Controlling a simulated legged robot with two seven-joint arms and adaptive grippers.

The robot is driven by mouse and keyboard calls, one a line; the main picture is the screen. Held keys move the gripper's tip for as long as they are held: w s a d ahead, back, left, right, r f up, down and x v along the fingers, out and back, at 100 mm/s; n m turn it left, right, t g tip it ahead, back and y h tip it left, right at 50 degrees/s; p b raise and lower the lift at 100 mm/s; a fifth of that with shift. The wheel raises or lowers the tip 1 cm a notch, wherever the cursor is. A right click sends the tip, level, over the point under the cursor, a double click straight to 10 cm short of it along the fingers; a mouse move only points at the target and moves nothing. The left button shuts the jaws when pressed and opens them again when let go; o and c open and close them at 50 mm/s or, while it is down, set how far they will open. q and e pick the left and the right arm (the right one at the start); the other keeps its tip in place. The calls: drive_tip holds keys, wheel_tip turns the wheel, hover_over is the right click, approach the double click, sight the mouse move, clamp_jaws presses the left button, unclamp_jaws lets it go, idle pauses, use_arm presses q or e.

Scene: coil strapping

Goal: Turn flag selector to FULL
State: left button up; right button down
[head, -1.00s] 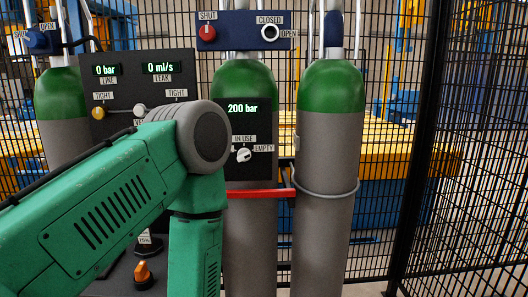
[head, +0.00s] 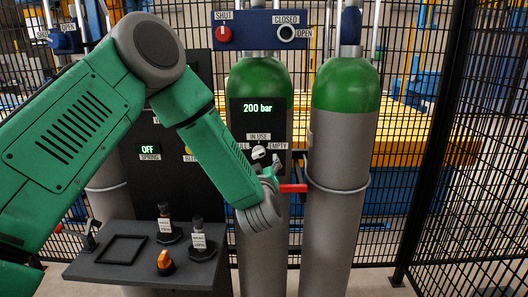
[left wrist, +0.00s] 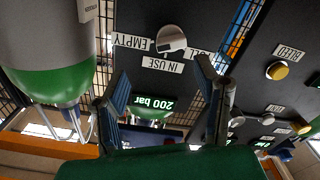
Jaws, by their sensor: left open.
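The flag selector (head: 258,153) is a small round pale knob on the black panel (head: 240,108) of the middle cylinder. Its labels read FULL on the left, IN USE above and EMPTY on the right. Its exact pointing is too small to tell. In the left wrist view the knob (left wrist: 171,38) appears upside down, just beyond the fingertips. My left gripper (head: 271,173) is just below and beside the knob in the head view. In the left wrist view its two fingers (left wrist: 163,68) are spread and empty, apart from the knob; the right finger partly hides the FULL label.
A second green-topped cylinder (head: 340,140) stands to the right. A red bar (head: 293,188) runs beside my gripper. A mesh fence (head: 470,190) closes the right side.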

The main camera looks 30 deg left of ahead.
sight(260, 154)
use_arm(q)
drive_tip(key=w+a, duration=0.4)
drive_tip(key=a, duration=0.1)
drive_tip(key=w+a+f+p, duration=0.1)
drive_tip(key=w+a, duration=0.1)
drive_tip(key=shift+w+a, duration=0.1)
drive_tip(key=shift+a, duration=0.05)
drive_tip(key=shift+w+r, duration=0.1)
drive_tip(key=shift+w, duration=0.15)
drive_tip(key=shift+w+d, duration=0.1)
drive_tip(key=shift+d, duration=0.25)
drive_tip(key=shift+d+r, duration=0.3)
drive_tip(key=shift+d, duration=0.5)
drive_tip(key=c, duration=0.6)
drive_tip(key=shift+a, duration=0.25)
drive_tip(key=c, duration=0.6)
drive_tip(key=shift+o, duration=0.2)
drive_tip(key=shift+a, duration=0.55)
drive_tip(key=shift+d, duration=0.3)
use_arm(e)
drive_tip(key=shift+a+r, duration=0.55)
drive_tip(key=shift+r, duration=0.35)
